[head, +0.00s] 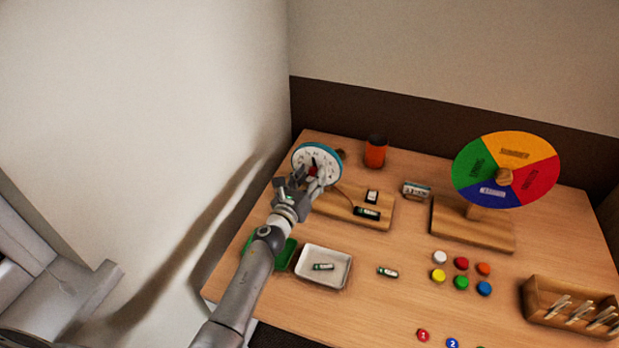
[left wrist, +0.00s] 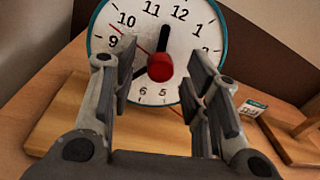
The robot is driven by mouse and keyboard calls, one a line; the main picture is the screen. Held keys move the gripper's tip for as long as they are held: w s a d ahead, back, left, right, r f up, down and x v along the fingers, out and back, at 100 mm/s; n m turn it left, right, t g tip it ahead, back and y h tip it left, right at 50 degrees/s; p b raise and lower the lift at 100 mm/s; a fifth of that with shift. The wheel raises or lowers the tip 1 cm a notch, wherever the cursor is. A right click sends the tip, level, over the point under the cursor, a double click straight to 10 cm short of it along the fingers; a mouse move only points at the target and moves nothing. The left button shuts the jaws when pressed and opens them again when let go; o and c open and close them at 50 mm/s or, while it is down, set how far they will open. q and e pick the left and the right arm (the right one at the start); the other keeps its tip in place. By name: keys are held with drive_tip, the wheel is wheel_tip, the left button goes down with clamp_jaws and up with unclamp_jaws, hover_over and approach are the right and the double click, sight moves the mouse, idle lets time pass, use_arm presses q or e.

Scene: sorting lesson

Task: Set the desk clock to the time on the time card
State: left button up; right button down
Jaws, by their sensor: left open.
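The desk clock (head: 328,158) has a white face and a teal rim, at the back left of the table. It fills the top of the left wrist view (left wrist: 185,30). One black hand points up between 11 and 12, another points down-left, and a thin red hand points up-left. A red knob (left wrist: 160,67) sits at its centre. My left gripper (head: 312,178) is open in front of the face, its fingers either side of the knob (left wrist: 158,92), apparently not touching it. The time card (head: 417,190) stands right of the clock; its print is too small to read.
A wooden board (head: 380,215) carries battery parts. A white tray (head: 338,284) holds a battery; another battery (head: 388,272) lies beside it.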

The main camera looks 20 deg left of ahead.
use_arm(q)
drive_tip(key=shift+c, duration=1.7)
clamp_jaws()
use_arm(e)
drive_tip(key=shift+s+d, duration=0.4)
drive_tip(key=shift+s, duration=0.25)
use_arm(q)
drive_tip(key=shift+n, duration=0.3)
use_arm(e)
drive_tip(key=shift+w+f, duration=0.1)
drive_tip(key=shift+f, duration=0.1)
